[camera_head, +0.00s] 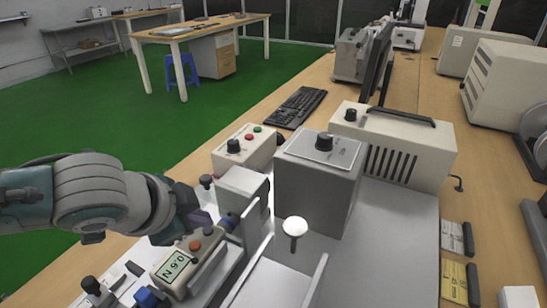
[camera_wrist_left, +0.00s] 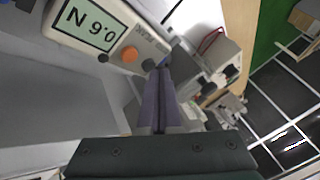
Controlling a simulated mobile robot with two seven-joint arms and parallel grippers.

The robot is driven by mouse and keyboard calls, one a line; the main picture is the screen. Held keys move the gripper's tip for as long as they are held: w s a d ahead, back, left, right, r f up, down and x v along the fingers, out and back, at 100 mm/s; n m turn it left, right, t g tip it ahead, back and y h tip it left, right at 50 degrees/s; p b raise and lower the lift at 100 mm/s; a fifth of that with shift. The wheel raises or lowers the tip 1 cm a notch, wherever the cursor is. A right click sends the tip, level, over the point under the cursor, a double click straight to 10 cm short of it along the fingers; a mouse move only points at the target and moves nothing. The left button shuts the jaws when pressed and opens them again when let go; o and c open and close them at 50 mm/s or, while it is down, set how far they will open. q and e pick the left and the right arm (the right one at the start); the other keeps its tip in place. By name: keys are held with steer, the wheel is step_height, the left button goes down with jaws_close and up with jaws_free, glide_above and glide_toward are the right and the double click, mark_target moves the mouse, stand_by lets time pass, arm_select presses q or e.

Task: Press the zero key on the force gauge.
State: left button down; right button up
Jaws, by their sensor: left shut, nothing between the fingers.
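The force gauge (camera_head: 178,268) is a cream box on the test stand at the lower left. Its display reads 0.6 N, upside down to me. The arm partly hides the gauge's surroundings in the head view.
A grey box with a black knob (camera_head: 317,180) stands beside the stand. A cream control box (camera_head: 246,150) with red and green buttons is behind it. A white round-topped post (camera_head: 295,228) rises nearby. A keyboard (camera_head: 295,107) and a larger vented instrument (camera_head: 398,145) stand further back.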

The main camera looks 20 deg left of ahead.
mark_target(204, 232)
arm_select(q)
steer(key=shift+f, duration=0.3)
stand_by(0.5)
stand_by(0.4)
steer(key=shift+r+p, duration=0.75)
steer(key=shift+p, duration=0.05)
step_height(204, 232, up, 5)
steer(key=p, duration=0.5)
steer(key=shift+r+p, duration=0.1)
steer(key=shift+p, duration=0.2)
